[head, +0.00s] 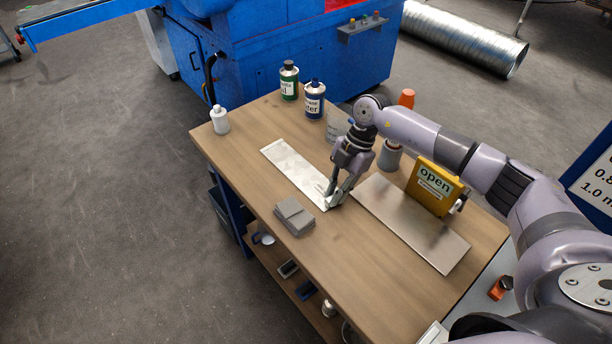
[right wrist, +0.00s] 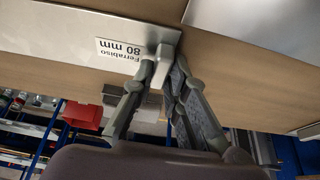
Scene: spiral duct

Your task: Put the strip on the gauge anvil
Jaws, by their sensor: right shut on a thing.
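The strip (head: 292,168) is a long, pale metal piece lying along the wooden table. In the right wrist view the strip (right wrist: 78,22) has a white label reading "Ferrabiso 80 mm". My right gripper (head: 333,200) is at the strip's near end, pointing down. In the right wrist view my right gripper (right wrist: 160,72) is shut at that end, with a small grey piece between the fingertips. My left gripper is not in view.
A wide grey metal plate (head: 410,222) lies right of the strip. A small grey stack (head: 294,217) lies left of the gripper. A green bottle (head: 289,82), a blue bottle (head: 313,100) and a white bottle (head: 220,120) stand toward the back. The table's near part is bare.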

